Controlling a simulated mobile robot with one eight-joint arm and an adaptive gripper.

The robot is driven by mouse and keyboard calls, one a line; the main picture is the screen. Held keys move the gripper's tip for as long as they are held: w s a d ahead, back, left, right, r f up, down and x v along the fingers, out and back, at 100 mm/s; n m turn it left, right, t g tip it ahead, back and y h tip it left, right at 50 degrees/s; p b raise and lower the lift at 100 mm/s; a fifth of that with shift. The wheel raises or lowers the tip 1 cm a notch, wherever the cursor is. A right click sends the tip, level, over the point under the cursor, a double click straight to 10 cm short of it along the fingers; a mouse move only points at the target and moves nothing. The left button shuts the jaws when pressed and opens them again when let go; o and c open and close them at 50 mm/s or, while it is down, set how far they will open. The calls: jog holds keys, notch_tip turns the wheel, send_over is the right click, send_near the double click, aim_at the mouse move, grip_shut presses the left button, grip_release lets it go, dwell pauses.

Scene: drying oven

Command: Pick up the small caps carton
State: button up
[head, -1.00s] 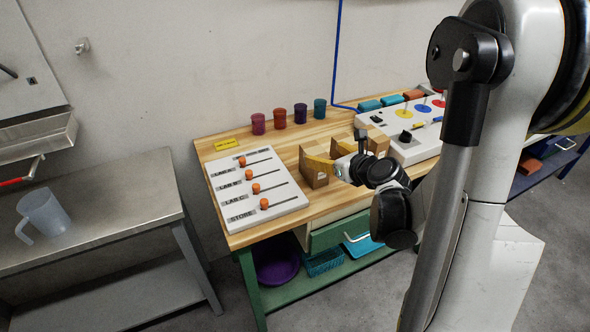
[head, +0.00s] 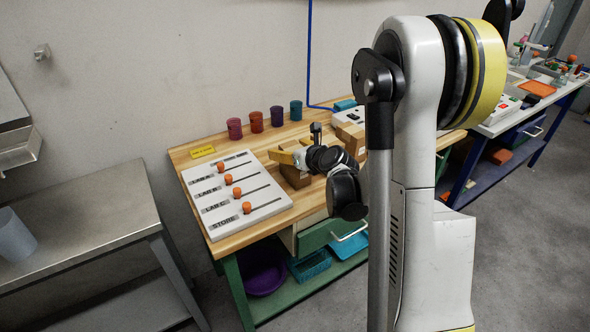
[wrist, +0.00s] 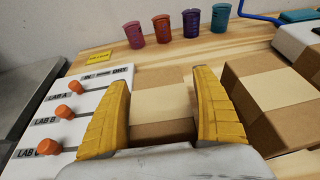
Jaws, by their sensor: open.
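Several brown cartons with pale tape stand on the wooden bench. I cannot read any label to tell which is the small caps carton. One carton (wrist: 163,103) lies between the two yellow fingers of my gripper (wrist: 160,78) in the wrist view. The fingers are open, one on each side of it; I cannot tell whether they touch it. In the head view my gripper (head: 287,157) is at the top of this left carton (head: 296,178), which it partly hides. Another carton (wrist: 275,92) stands just right of the right finger.
A white slider board (head: 235,195) with orange knobs lies close on the left. Several coloured cups (head: 256,122) stand along the back, near a yellow label (head: 202,151). A further carton (head: 351,137) stands to the right. A steel table (head: 85,215) is at the far left.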

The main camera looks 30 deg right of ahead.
jog(key=c, duration=1.4)
jog(key=shift+o, duration=0.2)
jog(key=shift+r, duration=0.15)
